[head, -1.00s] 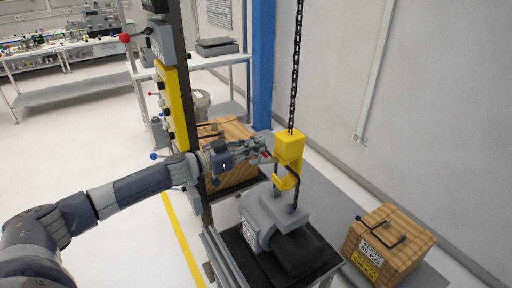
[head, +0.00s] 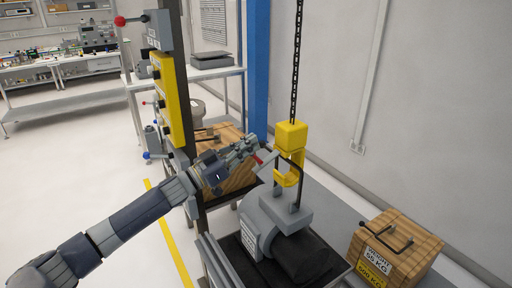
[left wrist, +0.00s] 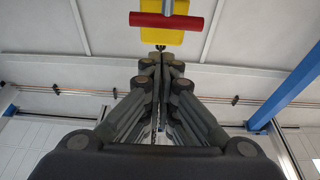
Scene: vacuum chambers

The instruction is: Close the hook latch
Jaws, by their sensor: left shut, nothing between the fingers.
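The yellow hook (head: 291,138) hangs from a chain, with its curved tip around the dark handle (head: 299,190) of a grey weight block. The hook latch, a grey piece with a red crossbar (head: 258,158), sticks out on the hook's left side, swung outward. In the left wrist view the red crossbar (left wrist: 166,20) shows just beyond my fingertips, in front of the yellow hook body. My left gripper (head: 254,145) is shut and empty, close to the latch on its left; contact cannot be told. My right gripper is out of view.
The grey weight (head: 265,222) stands on a dark-topped stand. A wooden crate (head: 395,250) is at right, another wooden crate (head: 238,180) behind my gripper. A dark post with a yellow control panel (head: 171,105) stands left of the hook. A blue column (head: 257,60) is behind.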

